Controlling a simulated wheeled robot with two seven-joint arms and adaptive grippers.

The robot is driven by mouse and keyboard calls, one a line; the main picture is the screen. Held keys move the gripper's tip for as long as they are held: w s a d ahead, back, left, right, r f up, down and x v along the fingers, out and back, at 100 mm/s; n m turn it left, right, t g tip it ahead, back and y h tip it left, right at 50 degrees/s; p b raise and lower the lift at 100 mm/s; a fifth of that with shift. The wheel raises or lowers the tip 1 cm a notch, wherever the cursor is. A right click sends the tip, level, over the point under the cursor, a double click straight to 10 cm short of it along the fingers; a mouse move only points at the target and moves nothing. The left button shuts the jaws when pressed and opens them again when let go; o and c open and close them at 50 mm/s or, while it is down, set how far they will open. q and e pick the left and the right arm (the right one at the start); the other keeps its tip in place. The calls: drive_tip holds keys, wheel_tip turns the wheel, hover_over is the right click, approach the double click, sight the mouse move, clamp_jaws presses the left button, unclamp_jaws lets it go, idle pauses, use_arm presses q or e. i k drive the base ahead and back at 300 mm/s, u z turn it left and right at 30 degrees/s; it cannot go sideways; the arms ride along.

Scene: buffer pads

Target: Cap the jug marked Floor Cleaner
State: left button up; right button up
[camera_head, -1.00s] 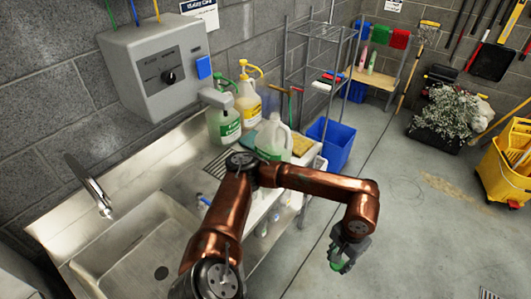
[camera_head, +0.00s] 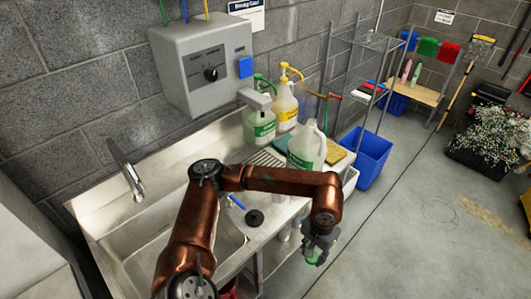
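A translucent white jug (camera_head: 306,148) with a handle and a green label stands upright on the steel counter, near its right end. Its label is too small to read, and I cannot see a cap on its neck. My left gripper (camera_head: 314,254) hangs in front of the counter's right end, below and apart from the jug, pointing down. It appears shut on a small green cap (camera_head: 312,259), mostly hidden by the fingers. My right gripper is out of view.
Behind the jug stand a green-pump bottle (camera_head: 259,126) and a yellow-pump bottle (camera_head: 285,105). A sponge (camera_head: 335,154) lies beside the jug. A black round piece (camera_head: 255,217) lies on the counter. A blue bin (camera_head: 368,155) stands at right, with open floor in front.

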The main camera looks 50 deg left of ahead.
sight(307, 150)
drive_tip(key=u, duration=1.15)
